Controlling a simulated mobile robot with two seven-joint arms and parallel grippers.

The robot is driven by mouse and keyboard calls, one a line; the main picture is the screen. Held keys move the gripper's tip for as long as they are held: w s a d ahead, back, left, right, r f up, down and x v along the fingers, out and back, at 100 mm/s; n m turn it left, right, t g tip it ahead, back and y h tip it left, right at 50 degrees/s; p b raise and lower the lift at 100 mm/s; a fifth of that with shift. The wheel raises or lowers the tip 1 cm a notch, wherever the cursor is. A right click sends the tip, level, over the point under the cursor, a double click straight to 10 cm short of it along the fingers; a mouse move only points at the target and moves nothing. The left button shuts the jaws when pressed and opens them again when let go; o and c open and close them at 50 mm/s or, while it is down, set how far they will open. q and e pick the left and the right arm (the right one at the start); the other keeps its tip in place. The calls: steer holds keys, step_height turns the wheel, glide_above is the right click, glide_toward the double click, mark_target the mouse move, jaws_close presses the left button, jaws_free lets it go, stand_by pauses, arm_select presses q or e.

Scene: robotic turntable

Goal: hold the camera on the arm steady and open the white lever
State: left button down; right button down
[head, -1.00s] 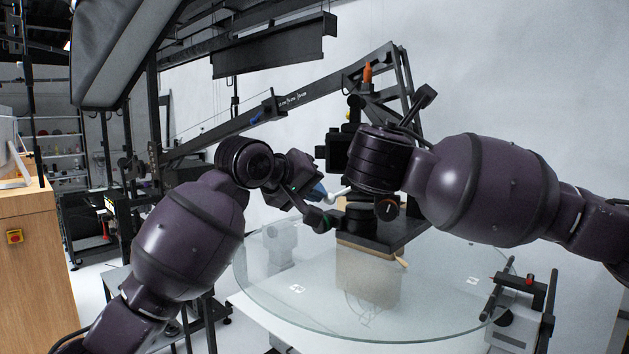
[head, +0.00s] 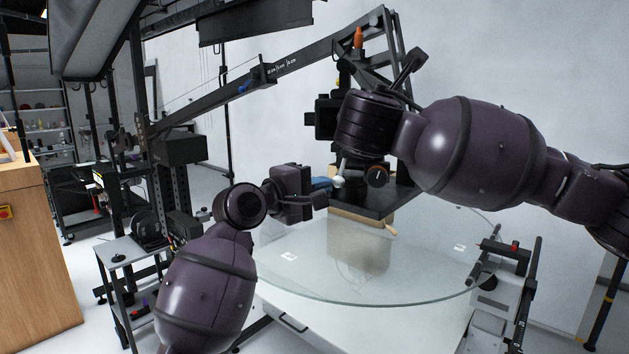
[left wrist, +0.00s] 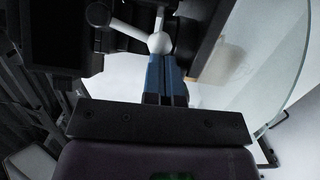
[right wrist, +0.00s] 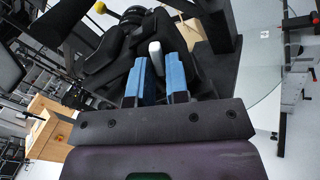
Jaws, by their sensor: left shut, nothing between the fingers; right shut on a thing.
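The white lever (head: 339,180) is a white ball on a thin rod, hanging below the camera's mount. In the left wrist view its ball (left wrist: 159,43) is right at the fingertips; whether they touch I cannot tell. My left gripper (head: 322,183) is shut and empty, its blue fingers (left wrist: 167,65) together. The black camera (head: 325,118) is on the arm (head: 290,66), beside my right wrist. My right gripper (right wrist: 159,72) is shut on a light-tipped bar (right wrist: 155,54) of the camera assembly. Its fingers are hidden behind my wrist in the head view.
A round glass turntable (head: 300,280) lies below, with a wooden block (head: 350,213) under a black plate (head: 385,198). A wooden cabinet (head: 40,250) and equipment racks stand at left. The left part of the glass is clear.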

arm_select(q)
steer(key=shift+s+d+f+n+t, duration=0.1)
steer(key=shift+d+f+n+t, duration=0.1)
steer(key=shift+d+n+t, duration=0.15)
stand_by(0.3)
steer(key=shift+a, duration=0.15)
steer(key=s+a, duration=0.5)
steer(key=a, duration=0.7)
steer(key=shift+f, duration=0.3)
arm_select(e)
steer(key=c, duration=1)
jaws_free()
steer(key=shift+c, duration=0.2)
steer(key=shift+s, duration=0.1)
